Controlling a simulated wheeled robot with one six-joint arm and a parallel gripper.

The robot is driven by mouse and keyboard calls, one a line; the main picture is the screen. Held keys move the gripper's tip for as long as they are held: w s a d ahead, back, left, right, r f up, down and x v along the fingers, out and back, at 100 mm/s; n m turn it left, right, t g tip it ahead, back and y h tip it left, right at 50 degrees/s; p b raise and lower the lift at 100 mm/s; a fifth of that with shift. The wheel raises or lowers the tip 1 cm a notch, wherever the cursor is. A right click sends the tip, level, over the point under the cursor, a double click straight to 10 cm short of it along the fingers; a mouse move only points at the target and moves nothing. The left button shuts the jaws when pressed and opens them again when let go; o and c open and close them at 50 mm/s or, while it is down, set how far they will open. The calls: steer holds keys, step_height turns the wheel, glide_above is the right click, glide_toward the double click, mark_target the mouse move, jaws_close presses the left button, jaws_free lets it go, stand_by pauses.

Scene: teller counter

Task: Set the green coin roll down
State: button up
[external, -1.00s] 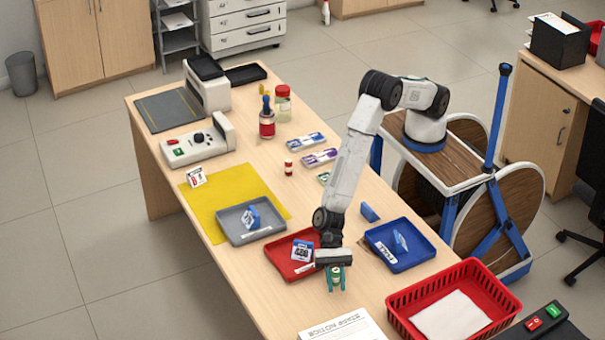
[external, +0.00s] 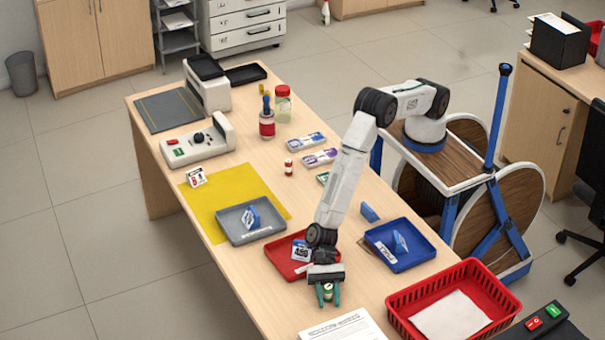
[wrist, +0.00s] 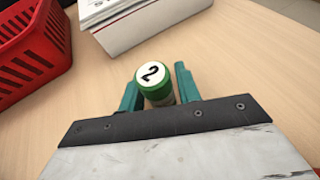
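The green coin roll (wrist: 154,78) stands upright with a white cap marked "2" facing up. It is between the two teal fingers of my gripper (wrist: 160,88) in the wrist view. The fingers look spread, with a narrow gap beside the roll on the right; contact on the left is hard to tell. In the external view the roll (external: 328,292) is low at the counter (external: 285,290), in front of the red tray, between the fingers of my gripper (external: 328,296). Its bottom end is hidden in the wrist view.
A red tray (external: 284,268) with a card is just behind my gripper. A blue tray (external: 412,262) and a grey tray (external: 236,236) stand farther back. A red basket (external: 492,276) is to the right, and a printed notice (external: 345,326) lies in front.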

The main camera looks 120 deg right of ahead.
steer(key=shift+o, duration=0.6)
steer(key=shift+r, duration=0.15)
steer(key=shift+d+r, duration=0.15)
steer(key=shift+d, duration=0.05)
steer(key=v, duration=1.1)
steer(key=shift+s+d, duration=0.2)
steer(key=shift+d, duration=0.05)
steer(key=shift+r, duration=0.15)
